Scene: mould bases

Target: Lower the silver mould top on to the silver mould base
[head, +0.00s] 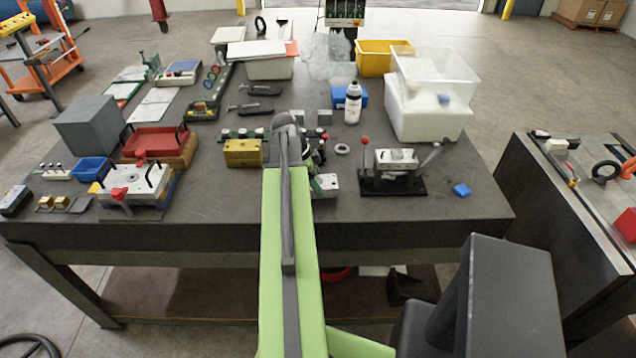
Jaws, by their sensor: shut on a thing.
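My gripper (317,152) is at the end of my green arm, over the middle of the table. The arm's wrist hides most of it. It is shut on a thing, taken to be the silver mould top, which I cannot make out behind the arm. A small silver block (327,184), which looks like the silver mould base, sits on the table just below and in front of the gripper. My arm covers its left side. I cannot tell the gap between the held piece and this block, or whether they touch.
A gold block (243,153) stands left of my arm. A toggle clamp (395,163) on a black plate stands to the right, with a metal ring (342,149) nearby. A white bottle (353,108) and white bins (425,118) are behind. The front right table top is mostly clear.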

